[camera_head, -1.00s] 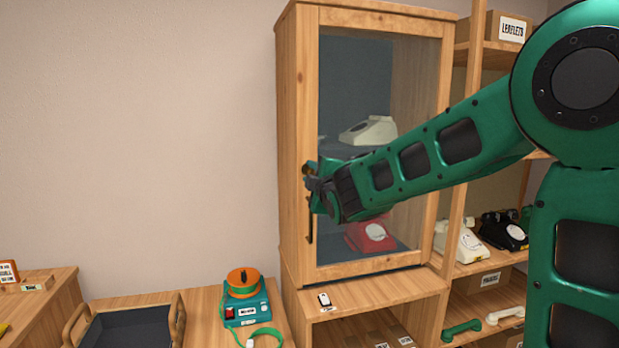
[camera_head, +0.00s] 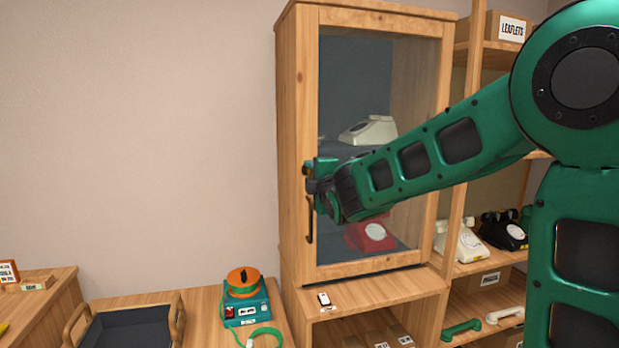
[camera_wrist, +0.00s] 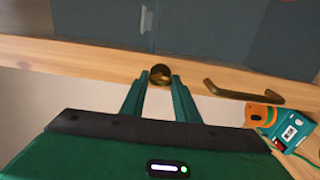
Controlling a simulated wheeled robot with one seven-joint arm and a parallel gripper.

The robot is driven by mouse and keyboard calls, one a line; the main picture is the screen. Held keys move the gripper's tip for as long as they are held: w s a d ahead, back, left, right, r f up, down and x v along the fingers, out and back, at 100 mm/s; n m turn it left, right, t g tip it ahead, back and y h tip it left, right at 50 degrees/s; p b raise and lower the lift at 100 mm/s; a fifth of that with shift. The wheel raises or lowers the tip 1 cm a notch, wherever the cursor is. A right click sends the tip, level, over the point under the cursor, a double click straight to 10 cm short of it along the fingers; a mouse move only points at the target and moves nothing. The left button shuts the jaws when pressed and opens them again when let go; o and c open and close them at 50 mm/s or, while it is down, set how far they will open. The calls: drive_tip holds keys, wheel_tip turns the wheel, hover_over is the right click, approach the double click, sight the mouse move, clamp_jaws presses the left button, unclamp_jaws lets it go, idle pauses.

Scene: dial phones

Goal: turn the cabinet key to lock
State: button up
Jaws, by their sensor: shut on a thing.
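The wooden cabinet (camera_head: 292,120) has a glass door (camera_head: 385,18) that looks closed. A dark bar handle (camera_head: 310,222) is on the door's left frame and also shows in the wrist view (camera_wrist: 243,96). My gripper (camera_head: 312,175) is at that frame, just above the handle. In the wrist view, a round brass key head (camera_wrist: 160,75) sits between my two green fingertips, which are shut on it. The key's shaft and the lock are hidden behind the key head and fingers.
Behind the glass are a white phone (camera_head: 370,130) and a red phone (camera_head: 370,236). My arm crosses in front of the door. A teal device with an orange reel (camera_head: 243,300) and a dark tray (camera_head: 128,335) stand lower left. Open shelves with phones are at right.

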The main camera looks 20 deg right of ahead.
drive_tip(key=o, duration=1)
drive_tip(key=shift+a+f, duration=0.25)
drive_tip(key=shift+o, duration=0.2)
drive_tip(key=shift+d+r, duration=0.1)
drive_tip(key=s, duration=1)
drive_tip(key=shift+s, duration=0.3)
